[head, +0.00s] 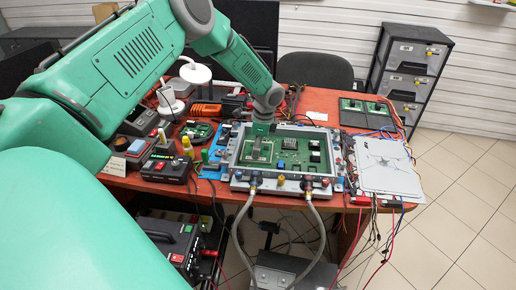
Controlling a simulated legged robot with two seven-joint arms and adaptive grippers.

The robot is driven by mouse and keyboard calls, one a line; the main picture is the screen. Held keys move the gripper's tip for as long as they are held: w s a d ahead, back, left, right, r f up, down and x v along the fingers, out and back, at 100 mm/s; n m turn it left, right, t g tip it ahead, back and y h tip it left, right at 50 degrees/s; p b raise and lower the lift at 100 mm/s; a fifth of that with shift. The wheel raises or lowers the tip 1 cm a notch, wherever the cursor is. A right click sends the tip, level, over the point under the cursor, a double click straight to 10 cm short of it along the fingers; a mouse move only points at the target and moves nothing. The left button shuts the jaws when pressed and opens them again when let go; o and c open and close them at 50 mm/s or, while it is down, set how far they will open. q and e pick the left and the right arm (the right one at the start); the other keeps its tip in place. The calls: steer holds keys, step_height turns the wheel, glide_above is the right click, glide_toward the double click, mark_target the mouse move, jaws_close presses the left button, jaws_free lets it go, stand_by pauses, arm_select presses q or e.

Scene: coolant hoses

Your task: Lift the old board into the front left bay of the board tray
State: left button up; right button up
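A grey open-topped housing (238,178) stands on the red table, with two grey hoses at its front. Inside it lie green circuit boards; the left one (258,151) is probably the old board, directly below my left gripper. My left gripper (262,130) points down over the left part of the housing. Its fingertips are small and I cannot tell whether they touch or hold the board. A dark flat tray (354,119) at the back right of the table looks like the board tray. Green boards show in its far part; its near part looks dark and empty. My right gripper is out of view.
A white panel (388,168) lies at the table's right edge among loose wires. Instruments and an orange-handled tool (205,109) crowd the left side. A black chair (316,70) and a drawer unit (411,66) stand behind. The hoses (318,235) hang over the front edge.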

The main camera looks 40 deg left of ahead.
arm_select(q)
steer(key=shift+s+a+f, duration=0.1)
steer(key=shift+a, duration=0.15)
steer(key=c, duration=0.6)
steer(key=shift+o, duration=0.2)
steer(key=shift+d, duration=0.35)
steer(key=shift+r, duration=0.45)
step_height(320, 180, up, 8)
steer(key=shift+a+r, duration=0.15)
steer(key=shift+r, duration=0.5)
steer(key=shift+p, duration=0.35)
steer(key=shift+f+p, duration=0.1)
steer(key=shift+p, duration=0.25)
